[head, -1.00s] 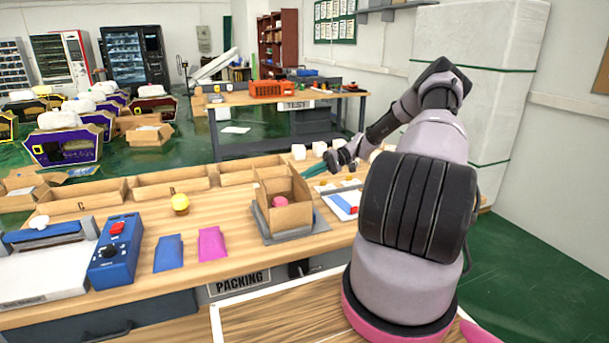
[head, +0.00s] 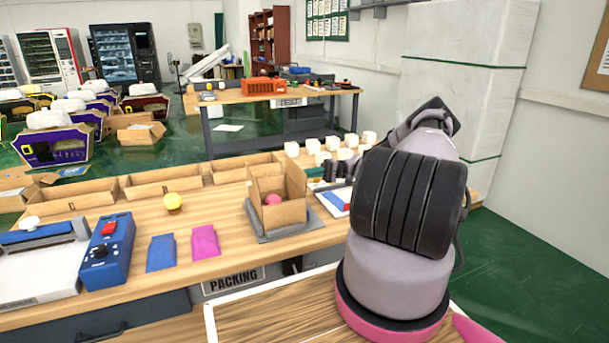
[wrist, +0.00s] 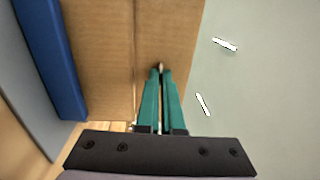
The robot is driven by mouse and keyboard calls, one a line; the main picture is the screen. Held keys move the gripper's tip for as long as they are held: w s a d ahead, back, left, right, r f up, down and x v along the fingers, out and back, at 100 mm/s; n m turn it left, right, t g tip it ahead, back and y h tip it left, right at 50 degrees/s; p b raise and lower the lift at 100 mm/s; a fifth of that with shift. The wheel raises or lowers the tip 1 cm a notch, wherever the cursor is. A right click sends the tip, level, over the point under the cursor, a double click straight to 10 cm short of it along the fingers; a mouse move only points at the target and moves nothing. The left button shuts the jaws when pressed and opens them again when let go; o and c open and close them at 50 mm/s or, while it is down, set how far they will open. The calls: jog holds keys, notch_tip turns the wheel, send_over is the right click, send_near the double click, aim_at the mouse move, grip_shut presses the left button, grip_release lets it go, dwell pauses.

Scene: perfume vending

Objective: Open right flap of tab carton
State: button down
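The tab carton (head: 278,207) is an open brown cardboard box with raised walls on a grey plate (head: 252,223) on the packing bench. A pink round item (head: 272,200) sits inside it. My gripper (head: 314,173) is just right of the carton's back right side, partly hidden by my arm in the head view. In the wrist view, its green fingers (wrist: 161,70) lie together over brown cardboard (wrist: 110,50), with a seam running beside them. The fingertips are close to the cardboard, but contact is unclear. I see nothing clearly held.
A white tray (head: 332,206) with blue and red items lies right of the carton. White blocks (head: 330,143) stand behind. A yellow ball (head: 173,201), blue and pink packets (head: 205,241) and a blue control box (head: 108,250) are to the left. Cardboard trays (head: 160,183) line the bench's back.

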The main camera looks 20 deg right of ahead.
jog(key=c, duration=1)
grip_release()
jog(key=shift+c, duration=0.2)
jog(key=d, duration=1)
jog(key=shift+d+f, duration=0.35)
jog(key=shift+f, duration=0.05)
